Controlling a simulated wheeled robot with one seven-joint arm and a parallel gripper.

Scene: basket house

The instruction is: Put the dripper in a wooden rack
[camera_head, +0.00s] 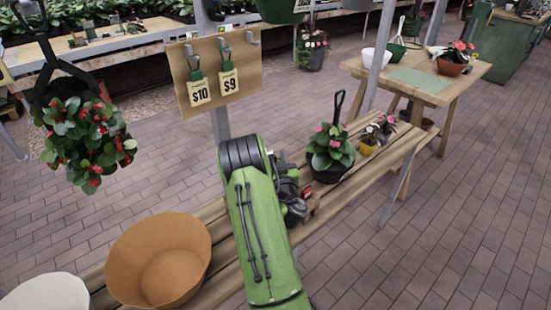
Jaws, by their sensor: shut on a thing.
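My green arm crosses the middle of the view and hides part of the slatted wooden bench (385,168). My gripper (300,200), dark with a red patch, shows only in part beside the arm, over the bench. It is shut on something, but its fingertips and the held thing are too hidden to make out. I cannot pick out a dripper for certain. A wooden board (245,88) with hooks stands behind the arm. It holds two small green-handled tools with price tags reading $10 and $9. I cannot tell whether the bench or this board is the rack.
A large orange-brown pot (160,262) and a white pot (47,292) stand at the front left. A potted plant (330,150) is on the bench, right of my gripper. A hanging red-flowered plant (82,145) is at left. A wooden table (425,92) stands at back right.

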